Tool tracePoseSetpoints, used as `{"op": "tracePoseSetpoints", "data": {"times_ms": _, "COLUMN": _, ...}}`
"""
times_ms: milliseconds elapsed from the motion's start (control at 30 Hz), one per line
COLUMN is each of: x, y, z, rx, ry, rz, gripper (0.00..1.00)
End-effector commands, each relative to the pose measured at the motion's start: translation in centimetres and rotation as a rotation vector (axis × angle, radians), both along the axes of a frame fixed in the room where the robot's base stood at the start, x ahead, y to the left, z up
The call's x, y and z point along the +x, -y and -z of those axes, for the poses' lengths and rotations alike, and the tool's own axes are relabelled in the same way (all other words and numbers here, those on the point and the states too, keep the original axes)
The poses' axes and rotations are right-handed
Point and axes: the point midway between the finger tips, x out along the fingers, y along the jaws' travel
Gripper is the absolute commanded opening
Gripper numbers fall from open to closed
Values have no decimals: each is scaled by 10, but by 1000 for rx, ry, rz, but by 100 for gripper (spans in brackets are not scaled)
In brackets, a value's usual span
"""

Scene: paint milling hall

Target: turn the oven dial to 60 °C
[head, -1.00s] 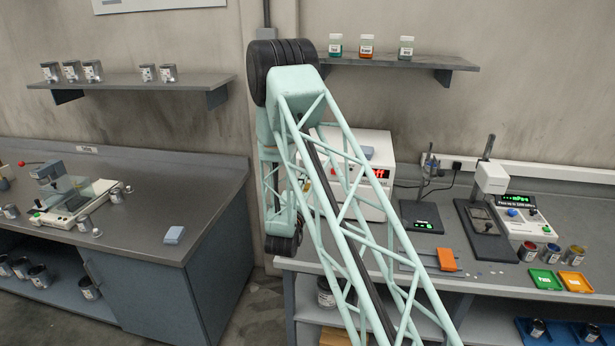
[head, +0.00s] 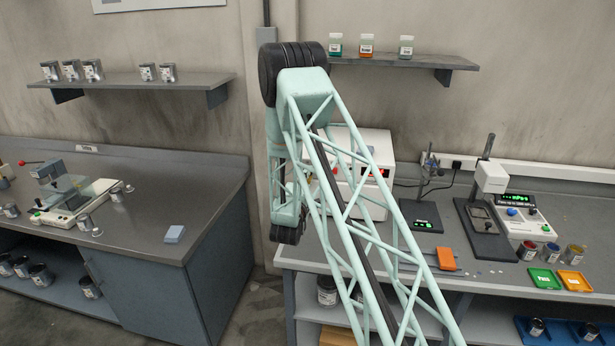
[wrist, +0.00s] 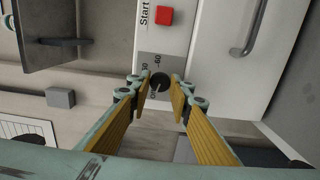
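The white oven (head: 376,147) stands on the right-hand bench, largely hidden behind my arm in the head view. In the wrist view, its front panel (wrist: 205,60) carries a round black dial (wrist: 159,82) on a grey scale plate with "60" printed by it. A light mark shows at the dial's lower left, but its exact setting is too small to read. My gripper (wrist: 161,81) is open, with one yellow-padded finger on each side of the dial. I cannot tell whether the fingertips touch it.
A red Start button (wrist: 164,15) and a grey door handle (wrist: 249,30) are on the oven front near the dial. A shelf with jars (head: 400,61) hangs above the oven. Instruments, including a stand (head: 486,210), stand to its right.

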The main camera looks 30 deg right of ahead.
Motion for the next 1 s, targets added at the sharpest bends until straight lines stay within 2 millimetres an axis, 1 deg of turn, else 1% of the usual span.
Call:
{"op": "tracePoseSetpoints", "data": {"times_ms": 567, "x": 0, "y": 0, "z": 2, "rx": 40, "ry": 30, "rz": 0, "gripper": 8}}
{"op": "tracePoseSetpoints", "data": {"times_ms": 1000, "x": -1, "y": 0, "z": 4, "rx": 189, "ry": 143, "rz": 0, "gripper": 8}}
